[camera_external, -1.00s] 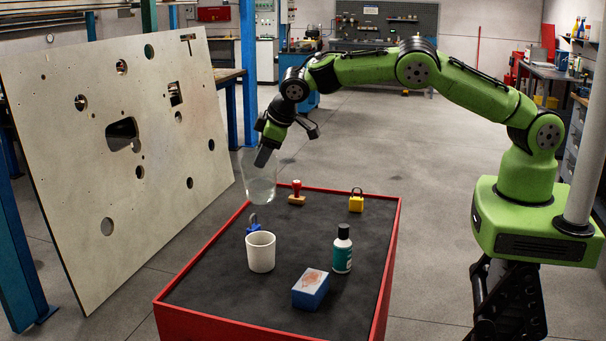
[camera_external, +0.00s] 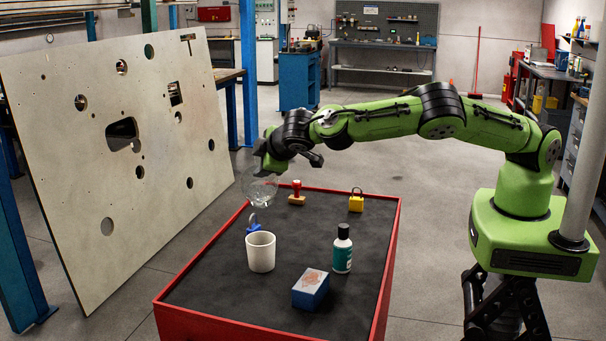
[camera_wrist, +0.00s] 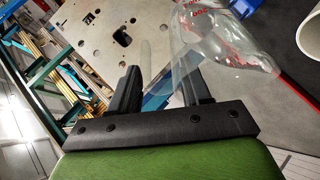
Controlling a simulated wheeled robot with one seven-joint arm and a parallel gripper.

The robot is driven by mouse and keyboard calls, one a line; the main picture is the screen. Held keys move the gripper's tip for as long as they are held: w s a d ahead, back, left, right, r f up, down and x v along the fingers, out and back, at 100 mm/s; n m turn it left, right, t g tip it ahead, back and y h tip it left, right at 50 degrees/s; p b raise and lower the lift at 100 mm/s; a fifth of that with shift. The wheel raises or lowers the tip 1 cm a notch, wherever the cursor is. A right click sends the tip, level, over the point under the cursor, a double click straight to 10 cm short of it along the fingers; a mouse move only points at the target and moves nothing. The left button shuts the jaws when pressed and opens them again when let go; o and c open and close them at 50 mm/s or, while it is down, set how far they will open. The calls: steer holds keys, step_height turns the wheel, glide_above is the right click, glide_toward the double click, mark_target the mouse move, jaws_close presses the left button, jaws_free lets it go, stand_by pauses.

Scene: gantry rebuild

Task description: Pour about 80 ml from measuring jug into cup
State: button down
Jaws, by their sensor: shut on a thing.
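The clear measuring jug (camera_external: 259,187) is held by my gripper (camera_external: 262,158) above the far left part of the red-rimmed table. In the wrist view the jug (camera_wrist: 215,40) shows red markings, and its near part lies between the two dark fingers of my gripper (camera_wrist: 165,88). The jug is tilted; its liquid level cannot be made out. The white cup (camera_external: 261,252) stands upright on the table, in front of and below the jug. Part of the cup (camera_wrist: 311,38) shows at the wrist view's right edge. No stream is visible; the inside of the cup cannot be judged.
The red-rimmed table (camera_external: 230,322) also bears a blue padlock (camera_external: 253,226), a red-handled stamp (camera_external: 297,194), a yellow padlock (camera_external: 356,202), a teal bottle (camera_external: 342,250) and a blue block (camera_external: 311,290). A large holed panel (camera_external: 100,180) leans at left.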

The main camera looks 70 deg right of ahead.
steer(key=shift+s+a+f+h, duration=0.15)
steer(key=shift+a+h, duration=0.2)
steer(key=shift+h, duration=0.05)
steer(key=shift+s+a+f+t+h+b, duration=0.1)
steer(key=shift+a+f+t+h+b, duration=0.1)
steer(key=shift+a+t+h+b, duration=0.25)
steer(key=shift+s+a+n, duration=0.1)
steer(key=shift+n, duration=0.2)
stand_by(0.7)
steer(key=shift+s+a+r+t+h+b, duration=0.15)
steer(key=shift+a+r+t+h+b, duration=0.05)
steer(key=shift+a+t+h+b, duration=0.2)
steer(key=shift+s+a+r+t+h+b, duration=0.15)
steer(key=shift+a+h, duration=0.15)
steer(key=shift+h, duration=0.15)
stand_by(0.6)
